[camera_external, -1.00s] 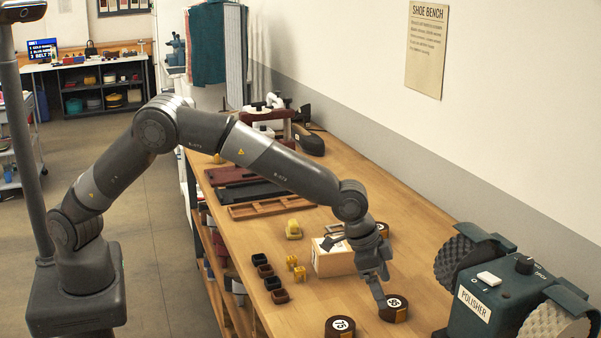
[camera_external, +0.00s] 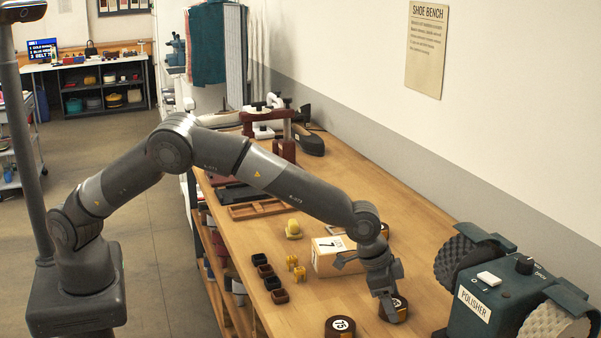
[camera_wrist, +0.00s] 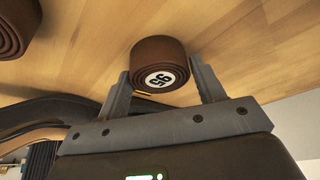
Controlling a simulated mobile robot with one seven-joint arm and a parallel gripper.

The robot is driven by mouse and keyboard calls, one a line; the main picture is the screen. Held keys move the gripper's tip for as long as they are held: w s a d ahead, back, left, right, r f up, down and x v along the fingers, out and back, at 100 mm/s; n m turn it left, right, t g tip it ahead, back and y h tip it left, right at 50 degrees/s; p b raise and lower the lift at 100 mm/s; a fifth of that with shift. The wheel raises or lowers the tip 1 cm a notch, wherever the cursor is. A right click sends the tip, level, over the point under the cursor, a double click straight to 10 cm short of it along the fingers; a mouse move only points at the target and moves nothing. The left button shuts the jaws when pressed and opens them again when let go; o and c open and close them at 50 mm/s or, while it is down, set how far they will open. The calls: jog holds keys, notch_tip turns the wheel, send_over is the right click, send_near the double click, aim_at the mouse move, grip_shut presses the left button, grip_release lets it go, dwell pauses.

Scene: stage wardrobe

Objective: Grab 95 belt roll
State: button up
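The 95 belt roll (camera_external: 401,311) is a dark brown coil with a white round label, lying on the wooden bench. In the wrist view the roll (camera_wrist: 160,58) shows its label, and the fingers stand to either side of its lower part. My gripper (camera_external: 386,304) is open and low at the roll, partly hiding it in the external view. In the wrist view my gripper (camera_wrist: 160,72) shows no clear grip on the roll; whether a finger touches it I cannot tell.
A roll labelled 75 (camera_external: 340,327) lies to the left, and another brown roll (camera_external: 384,230) lies farther back. A pale wooden box (camera_external: 328,262) stands behind my gripper. The polisher (camera_external: 490,305) stands to the right. Small dark boxes (camera_external: 272,283) line the bench's left side.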

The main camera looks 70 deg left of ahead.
jog(key=c, duration=0.6)
